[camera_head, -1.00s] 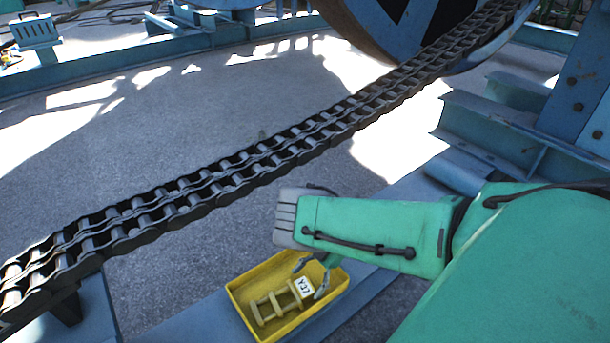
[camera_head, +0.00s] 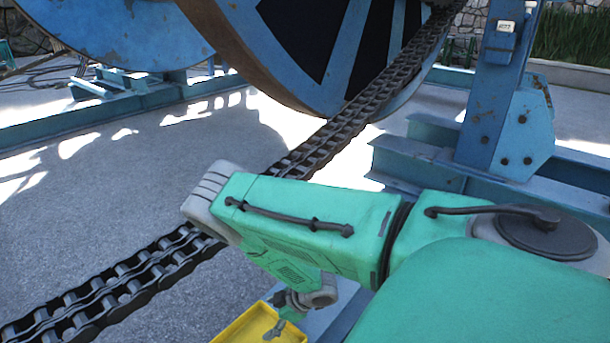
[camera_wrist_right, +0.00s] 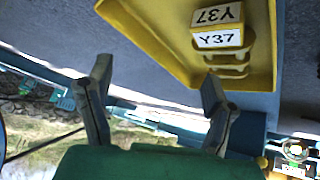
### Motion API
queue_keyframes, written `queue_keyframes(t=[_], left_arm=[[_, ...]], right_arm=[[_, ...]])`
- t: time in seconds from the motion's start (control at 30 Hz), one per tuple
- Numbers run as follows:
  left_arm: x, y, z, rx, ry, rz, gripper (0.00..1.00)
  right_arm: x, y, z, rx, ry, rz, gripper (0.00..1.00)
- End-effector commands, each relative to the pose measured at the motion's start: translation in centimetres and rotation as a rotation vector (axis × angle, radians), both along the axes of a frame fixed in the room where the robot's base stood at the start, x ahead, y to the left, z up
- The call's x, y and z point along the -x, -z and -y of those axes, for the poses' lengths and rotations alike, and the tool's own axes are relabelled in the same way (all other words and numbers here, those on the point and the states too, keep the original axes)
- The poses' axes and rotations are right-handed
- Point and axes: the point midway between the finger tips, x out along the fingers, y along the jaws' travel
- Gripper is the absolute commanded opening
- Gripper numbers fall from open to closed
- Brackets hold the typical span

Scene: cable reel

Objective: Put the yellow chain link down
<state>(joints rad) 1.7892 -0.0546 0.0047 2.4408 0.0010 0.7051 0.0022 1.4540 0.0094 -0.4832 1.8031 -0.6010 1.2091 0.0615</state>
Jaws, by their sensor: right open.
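The yellow chain link (camera_wrist_right: 226,60), with white Y37 labels, lies in the yellow tray (camera_wrist_right: 150,34) in the right wrist view. In the head view only a corner of the tray (camera_head: 243,329) shows at the bottom edge, and the link is out of sight there. My right gripper (camera_wrist_right: 158,76) is open, its two fingers apart with nothing between them. It is by the tray, clear of the link. In the head view the right gripper (camera_head: 277,326) is at the tray corner, partly cut off by the lower edge. My left gripper is not in view.
A heavy dark double chain (camera_head: 120,290) runs from lower left up to the big blue reel (camera_head: 330,50), passing behind my right arm. Blue steel beams (camera_head: 440,165) and an upright post (camera_head: 495,90) stand at right. Grey paving (camera_head: 150,180) is open at left.

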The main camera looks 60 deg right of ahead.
Motion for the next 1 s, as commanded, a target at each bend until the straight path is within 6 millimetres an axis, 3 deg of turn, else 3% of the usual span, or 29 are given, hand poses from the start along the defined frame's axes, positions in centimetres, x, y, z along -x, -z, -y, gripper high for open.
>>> queue_keyframes(t=[0.1, 0.2, 0.3, 0.4, 0.5, 0.8, 1.0], left_arm=[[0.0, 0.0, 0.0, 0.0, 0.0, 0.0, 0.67], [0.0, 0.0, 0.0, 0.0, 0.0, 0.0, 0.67], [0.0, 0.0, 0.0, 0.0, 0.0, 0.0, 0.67], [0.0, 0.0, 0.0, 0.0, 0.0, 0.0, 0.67], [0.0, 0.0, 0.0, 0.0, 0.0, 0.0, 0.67], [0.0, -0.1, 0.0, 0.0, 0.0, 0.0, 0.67], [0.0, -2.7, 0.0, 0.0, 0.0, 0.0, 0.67]], right_arm=[[5.6, -1.6, -4.8, 0.003, 0.285, -0.182, 0.75], [11.4, -3.6, -8.6, 0.011, 0.432, -0.362, 0.75], [16.2, -5.7, -11.5, 0.022, 0.509, -0.506, 0.75], [19.1, -7.1, -12.9, 0.033, 0.542, -0.592, 0.75], [20.3, -7.7, -13.5, 0.039, 0.554, -0.626, 0.75], [20.4, -7.9, -13.5, 0.04, 0.555, -0.629, 0.75], [20.3, -10.4, -13.4, 0.04, 0.554, -0.629, 0.75]])
